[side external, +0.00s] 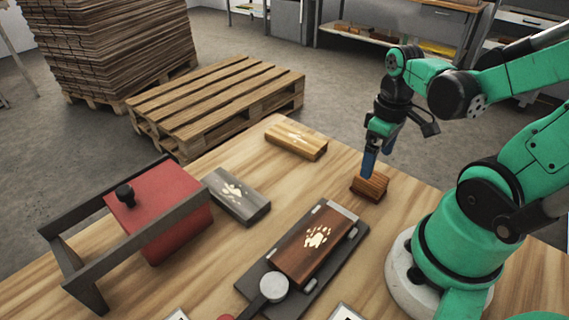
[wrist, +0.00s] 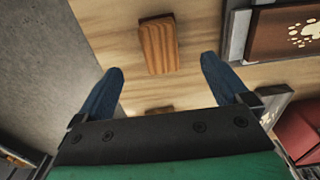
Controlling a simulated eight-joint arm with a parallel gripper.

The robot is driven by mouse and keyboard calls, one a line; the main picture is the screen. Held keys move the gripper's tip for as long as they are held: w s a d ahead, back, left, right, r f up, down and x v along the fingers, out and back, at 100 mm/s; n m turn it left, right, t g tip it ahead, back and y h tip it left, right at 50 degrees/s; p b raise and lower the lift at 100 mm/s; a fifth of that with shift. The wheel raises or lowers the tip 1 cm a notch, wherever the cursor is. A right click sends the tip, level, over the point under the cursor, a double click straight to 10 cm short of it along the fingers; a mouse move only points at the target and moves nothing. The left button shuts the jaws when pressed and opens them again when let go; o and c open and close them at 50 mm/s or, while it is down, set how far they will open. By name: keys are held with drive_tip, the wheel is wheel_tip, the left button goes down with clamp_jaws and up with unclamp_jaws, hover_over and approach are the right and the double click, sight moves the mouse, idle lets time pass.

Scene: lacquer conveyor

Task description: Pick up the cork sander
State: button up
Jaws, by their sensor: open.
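A small brown wood-grained block (side external: 369,187), which I take to be the cork sander, lies on the wooden table near my base. It also shows in the wrist view (wrist: 158,46), upper middle, lying in line with the gap between my fingers. My gripper (side external: 369,172) points down close above the block, its blue fingers partly covering it in the side view. In the wrist view my gripper (wrist: 161,66) is open, with the fingers spread wider than the block and nothing between them. Whether the fingertips reach down beside the block I cannot tell.
A dark inlaid panel (side external: 317,243) sits in a grey fixture (side external: 250,282) left of the block. A grey panel (side external: 236,195), a light wood panel (side external: 296,139) and a red box in a grey frame (side external: 160,212) stand farther left. The table around the block is clear.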

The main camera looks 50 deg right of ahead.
drive_tip(key=shift+f, duration=2.35)
drive_tip(key=shift+c, duration=0.2)
drive_tip(key=c, duration=1.3)
drive_tip(key=shift+r, duration=0.1)
drive_tip(key=shift+c, duration=0.3)
wheel_tip(320, 180, up, 20)
